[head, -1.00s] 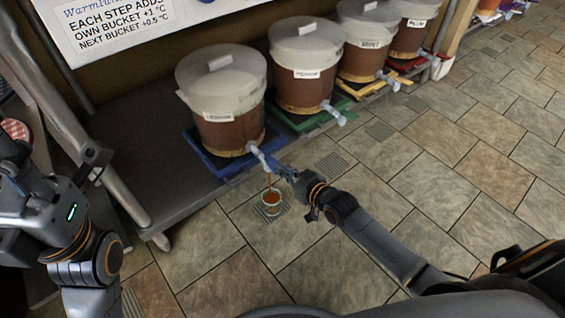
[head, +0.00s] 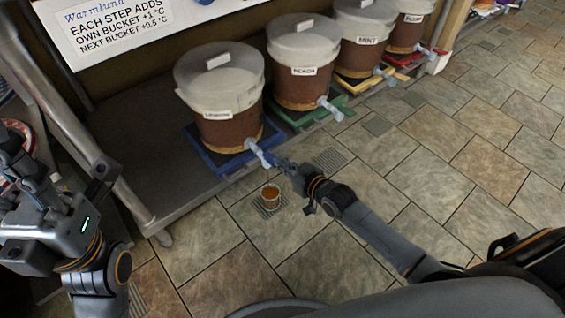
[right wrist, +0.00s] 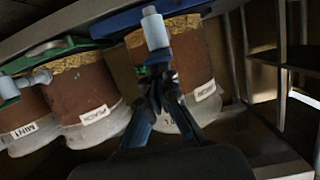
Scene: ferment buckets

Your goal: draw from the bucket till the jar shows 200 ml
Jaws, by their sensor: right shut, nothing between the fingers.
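The jar (head: 270,197) stands on a floor grate below the nearest bucket's tap and holds orange-brown liquid; its scale is too small to read. The nearest bucket (head: 223,118), brown with a pale lid, sits on a blue tray. Its pale tap (head: 259,153) points out over the floor, and no stream shows beneath it. My right gripper (head: 279,163) is shut and empty right beside the tap. In the right wrist view its fingers (right wrist: 157,88) lie just below the tap (right wrist: 154,30); contact is unclear. My left gripper (head: 14,150) is at the left edge, away from the bucket, its fingers unclear.
More lidded buckets stand in a row behind, including a second one (head: 302,87) on a green tray and the MINT bucket (head: 360,58). A warming sign (head: 118,32) stands behind the shelf. A metal post (head: 75,120) rises at the left. The tiled floor at right is clear.

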